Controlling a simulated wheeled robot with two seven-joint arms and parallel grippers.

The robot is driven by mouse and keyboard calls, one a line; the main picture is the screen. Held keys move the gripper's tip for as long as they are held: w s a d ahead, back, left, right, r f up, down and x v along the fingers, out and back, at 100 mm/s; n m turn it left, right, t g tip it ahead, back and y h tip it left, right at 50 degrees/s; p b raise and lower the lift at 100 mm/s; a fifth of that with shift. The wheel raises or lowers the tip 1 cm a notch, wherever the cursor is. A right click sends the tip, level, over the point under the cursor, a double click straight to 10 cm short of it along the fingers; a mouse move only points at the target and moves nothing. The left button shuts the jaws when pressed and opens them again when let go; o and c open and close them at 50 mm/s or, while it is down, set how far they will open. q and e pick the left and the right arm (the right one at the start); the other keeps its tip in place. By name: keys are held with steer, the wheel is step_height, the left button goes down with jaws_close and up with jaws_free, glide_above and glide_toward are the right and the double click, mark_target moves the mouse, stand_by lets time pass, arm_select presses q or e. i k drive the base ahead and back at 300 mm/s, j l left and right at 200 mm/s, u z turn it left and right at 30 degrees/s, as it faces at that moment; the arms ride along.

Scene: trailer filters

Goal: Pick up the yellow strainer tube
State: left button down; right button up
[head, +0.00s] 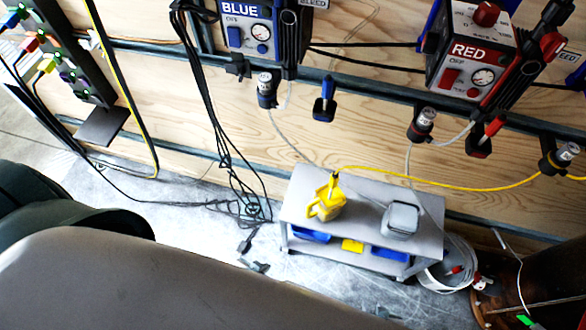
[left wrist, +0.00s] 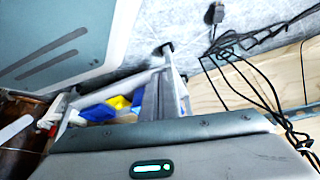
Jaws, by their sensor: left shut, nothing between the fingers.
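In the head view, a yellow piece (head: 325,204) with a handle-like loop and a narrow upright stem stands on the left part of a grey cart top (head: 365,226). It is the only thing there that looks like the yellow strainer tube; its details are too small to be sure. A yellow line runs right from near its stem. In the left wrist view, the housing of my left gripper (left wrist: 150,142) crosses the bottom, with a lit green strip. Its fingertips do not show clearly, and nothing is seen held. My right gripper is not in view.
A grey square container (head: 402,220) stands right of the yellow piece. Blue bins (head: 390,254) and a yellow one (head: 352,245) sit on the cart's lower shelf. Blue (head: 262,33) and red (head: 470,77) units hang on the wooden wall. Black cables (head: 235,180) dangle left of the cart.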

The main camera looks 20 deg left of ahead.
mark_target(333, 179)
steer(key=u, duration=0.2)
steer(key=z, duration=0.8)
steer(key=u, duration=0.8)
steer(key=j+z, duration=0.15)
steer(key=j, duration=0.35)
steer(key=k+j+z, duration=0.2)
steer(key=j, duration=0.3)
steer(key=j+z, duration=0.15)
steer(key=j, duration=0.3)
steer(key=k+j+z, duration=0.15)
steer(key=j, duration=0.35)
